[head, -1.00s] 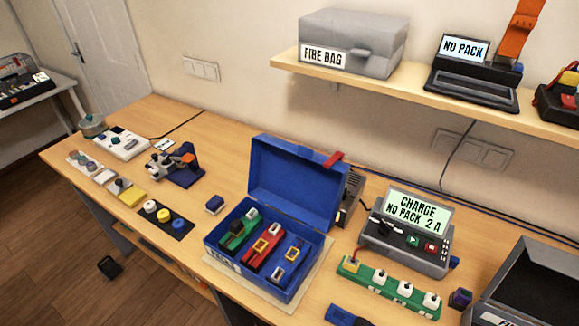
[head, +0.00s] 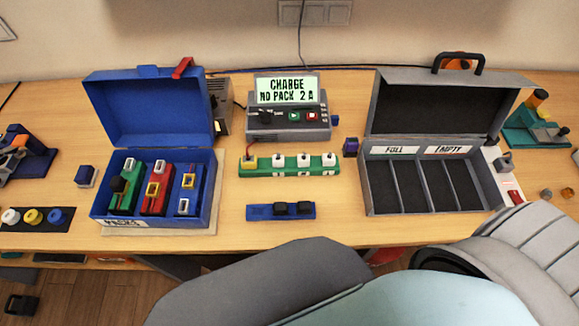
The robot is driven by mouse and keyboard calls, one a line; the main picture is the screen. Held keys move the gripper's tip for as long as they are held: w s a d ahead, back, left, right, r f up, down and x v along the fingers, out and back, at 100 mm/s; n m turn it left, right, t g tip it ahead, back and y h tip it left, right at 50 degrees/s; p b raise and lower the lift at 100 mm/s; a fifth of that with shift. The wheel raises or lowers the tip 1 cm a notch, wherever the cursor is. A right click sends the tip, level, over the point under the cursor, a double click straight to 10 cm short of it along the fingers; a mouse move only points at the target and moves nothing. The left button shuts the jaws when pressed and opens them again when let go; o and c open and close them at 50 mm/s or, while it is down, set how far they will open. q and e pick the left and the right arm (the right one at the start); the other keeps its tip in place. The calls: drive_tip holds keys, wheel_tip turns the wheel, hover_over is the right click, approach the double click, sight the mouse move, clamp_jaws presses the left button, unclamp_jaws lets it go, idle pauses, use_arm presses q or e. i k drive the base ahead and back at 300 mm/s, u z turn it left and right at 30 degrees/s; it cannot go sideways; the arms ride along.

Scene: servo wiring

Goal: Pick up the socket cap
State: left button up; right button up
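I cannot tell for certain which part is the socket cap. In the head view, a green socket strip (head: 262,172) with several white sockets and one yellow one lies in front of the charger. A blue strip (head: 263,212) with two black caps (head: 280,208) on it lies nearer the front edge. A small dark purple block (head: 351,147) stands between the charger and the grey case. A small blue block (head: 86,177) with a pale top edge sits left of the blue case. Neither of my grippers is in view.
An open blue case (head: 210,208) holds green, red and blue packs. The charger (head: 290,136) reads "CHARGE NO PACK 2 A". An open grey case (head: 368,195) has empty compartments labelled FULL and EMPTY. Bare table (head: 340,215) lies right of the blue strip.

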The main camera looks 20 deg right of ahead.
sight(303, 207)
drive_tip(key=k, duration=1.25)
drive_tip(key=z, duration=0.75)
drive_tip(key=i, duration=1.1)
drive_tip(key=u, duration=0.8)
drive_tip(key=k, duration=1)
drive_tip(key=z, duration=1.4)
